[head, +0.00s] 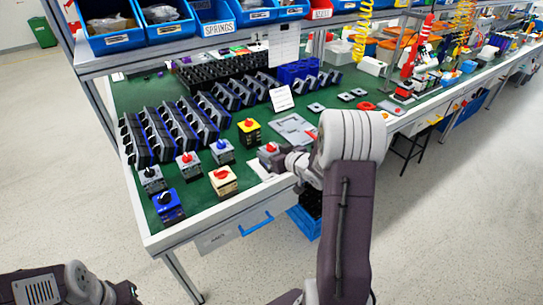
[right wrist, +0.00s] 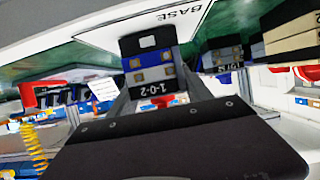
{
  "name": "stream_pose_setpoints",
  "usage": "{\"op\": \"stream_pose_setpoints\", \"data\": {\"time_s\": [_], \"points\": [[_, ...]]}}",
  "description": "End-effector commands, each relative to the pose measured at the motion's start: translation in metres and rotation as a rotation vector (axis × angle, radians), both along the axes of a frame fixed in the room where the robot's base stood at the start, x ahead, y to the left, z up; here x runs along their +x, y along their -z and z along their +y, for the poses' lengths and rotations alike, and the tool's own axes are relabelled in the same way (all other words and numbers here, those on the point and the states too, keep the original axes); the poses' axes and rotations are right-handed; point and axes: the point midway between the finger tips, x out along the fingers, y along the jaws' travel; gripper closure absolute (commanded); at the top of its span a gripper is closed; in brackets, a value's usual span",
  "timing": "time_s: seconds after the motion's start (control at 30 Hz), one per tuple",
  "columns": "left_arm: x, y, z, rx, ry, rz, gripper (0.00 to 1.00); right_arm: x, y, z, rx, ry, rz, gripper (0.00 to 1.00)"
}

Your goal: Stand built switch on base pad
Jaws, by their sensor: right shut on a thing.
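A switch with a grey body and red knob (head: 267,150) is at the front edge of the bench, in my right gripper (head: 282,159). In the right wrist view, which looks upside down, the held switch (right wrist: 152,72) shows blue and dark parts, brass terminals and a "1-0-2" label between the fingers. It looks about upright. The white base pad (head: 258,168) lies beneath or beside it, and its "BASE" lettering shows in the right wrist view (right wrist: 168,14). I cannot tell whether the switch touches the pad. My left arm shows at lower left, but its gripper is out of view.
Several other switches stand to the left, including a cream one (head: 223,182), a blue one (head: 168,207) and a yellow one (head: 249,132). Rows of dark blue racks (head: 160,135) stand behind them. A grey fixture plate (head: 292,128) lies behind the held switch.

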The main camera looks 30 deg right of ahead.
Motion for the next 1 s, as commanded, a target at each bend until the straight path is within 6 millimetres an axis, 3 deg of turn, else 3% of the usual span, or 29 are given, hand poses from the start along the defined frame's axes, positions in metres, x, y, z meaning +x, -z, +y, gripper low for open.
{"op": "stream_pose_setpoints", "data": {"time_s": [0.33,0.37,0.4,0.43,0.8,1.0], "points": [[0.000,0.003,0.000,0.000,0.000,0.000,0.62,0.000,0.004,0.000,-0.002,-0.001,-0.004,0.85],[0.000,0.003,0.000,0.000,0.000,0.000,0.62,0.000,0.004,0.000,-0.002,-0.001,-0.003,0.37],[0.000,0.002,0.000,0.000,0.000,0.000,0.62,0.000,0.003,0.000,-0.002,-0.001,-0.003,0.26],[0.000,0.002,0.000,0.000,0.000,0.000,0.62,0.000,0.003,0.000,-0.002,-0.001,-0.003,0.20],[0.000,-0.003,0.000,0.000,0.000,0.000,0.62,-0.001,-0.003,-0.001,-0.002,0.000,-0.003,0.20],[0.000,-0.010,0.000,0.000,0.000,0.000,0.62,-0.036,-0.019,-0.005,-0.003,0.004,-0.003,0.20]]}}
